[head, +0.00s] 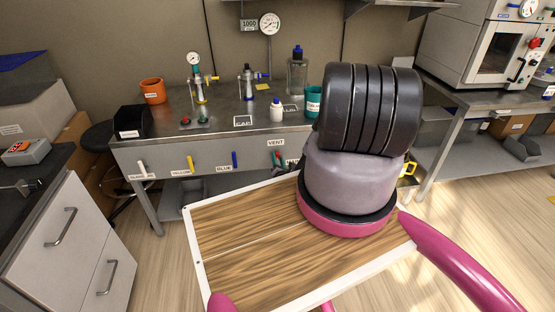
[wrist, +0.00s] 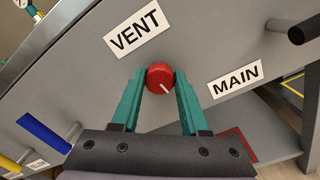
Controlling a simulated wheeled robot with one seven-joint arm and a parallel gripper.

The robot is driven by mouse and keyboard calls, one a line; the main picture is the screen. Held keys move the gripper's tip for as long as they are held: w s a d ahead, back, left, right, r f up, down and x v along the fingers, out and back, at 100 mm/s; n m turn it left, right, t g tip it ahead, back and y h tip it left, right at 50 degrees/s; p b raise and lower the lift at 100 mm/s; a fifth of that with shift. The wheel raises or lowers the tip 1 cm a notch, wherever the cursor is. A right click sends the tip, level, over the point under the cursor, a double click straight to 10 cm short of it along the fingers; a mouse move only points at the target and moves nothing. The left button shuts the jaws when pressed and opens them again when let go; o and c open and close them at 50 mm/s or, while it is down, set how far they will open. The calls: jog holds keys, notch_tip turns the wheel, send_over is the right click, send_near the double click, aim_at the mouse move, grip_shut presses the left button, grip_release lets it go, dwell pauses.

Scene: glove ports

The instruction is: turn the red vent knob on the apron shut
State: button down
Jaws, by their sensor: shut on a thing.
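The red vent knob (wrist: 160,76) sits on the grey apron under the VENT label (wrist: 137,30) in the wrist view. It has a white pointer line that slants down to the right in that view. My gripper (wrist: 160,82) has teal fingers, one on each side of the knob, shut on it. In the head view my arm hides most of this spot; the knob shows as a small red patch (head: 283,154) beside a teal finger, below the VENT label (head: 276,142).
A MAIN label (wrist: 235,80) and a black handle (wrist: 308,32) are to the right on the apron. Blue (head: 234,160), yellow (head: 190,162) and white (head: 141,167) handles stick out to the left. The bench top holds an orange cup (head: 152,91) and bottles.

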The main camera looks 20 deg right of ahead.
jog(key=shift+f+m, duration=0.1)
jog(key=shift+m, duration=0.7)
jog(key=shift+s, duration=0.1)
jog(key=shift+c, duration=2.1)
grip_release()
jog(key=v, duration=1)
jog(key=shift+s, duration=0.35)
